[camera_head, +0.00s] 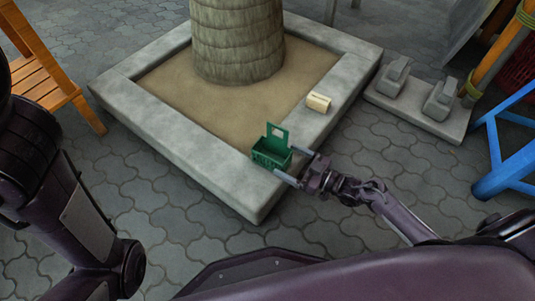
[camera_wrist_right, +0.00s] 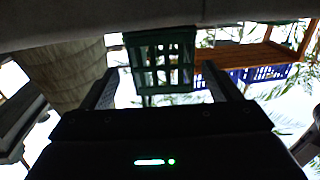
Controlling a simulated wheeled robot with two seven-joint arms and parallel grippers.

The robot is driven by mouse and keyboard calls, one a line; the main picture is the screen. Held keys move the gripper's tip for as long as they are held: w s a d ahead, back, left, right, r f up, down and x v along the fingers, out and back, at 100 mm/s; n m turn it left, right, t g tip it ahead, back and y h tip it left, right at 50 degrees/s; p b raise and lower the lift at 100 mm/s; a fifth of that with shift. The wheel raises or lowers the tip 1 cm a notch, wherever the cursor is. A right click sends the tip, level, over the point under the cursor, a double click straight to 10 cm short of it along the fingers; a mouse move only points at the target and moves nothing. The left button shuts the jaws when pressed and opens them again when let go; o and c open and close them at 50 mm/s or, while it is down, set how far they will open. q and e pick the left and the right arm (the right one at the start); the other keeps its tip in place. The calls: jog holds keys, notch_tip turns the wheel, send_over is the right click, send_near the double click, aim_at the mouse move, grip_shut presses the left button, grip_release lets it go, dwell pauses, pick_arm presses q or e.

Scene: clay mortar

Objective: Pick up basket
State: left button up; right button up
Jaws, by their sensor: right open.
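A small green basket (camera_head: 270,153) with a raised handle stands on the right-hand stone edge of the planter. My right gripper (camera_head: 290,164) reaches in from the right at the basket's near right side. Its two fingers are apart and point at the basket. In the right wrist view, which looks upside down, the green basket (camera_wrist_right: 160,62) lies ahead, between the spread fingers of the right gripper (camera_wrist_right: 160,82). I cannot tell whether any finger touches it. My left arm shows at the left of the head view, but its gripper is not visible.
The stone planter edge (camera_head: 175,145) surrounds sand and a thick trunk (camera_head: 237,40). A small cream block (camera_head: 318,102) lies on the edge behind the basket. A grey slab with two blocks (camera_head: 418,108), a blue frame (camera_head: 505,150) and a wooden bench (camera_head: 38,80) stand around.

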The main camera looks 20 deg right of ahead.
aim_at(275, 156)
jog(key=b+x, duration=0.3)
jog(key=x, duration=0.2)
jog(key=shift+w+a+f+b, duration=0.1)
jog(key=shift+a+f+b, duration=0.15)
jog(key=shift+b, duration=0.1)
jog(key=shift+w+a+r, duration=0.2)
jog(key=shift+w+a, duration=0.05)
jog(key=shift+c, duration=0.2)
jog(key=c, duration=1.1)
jog(key=shift+r, duration=0.15)
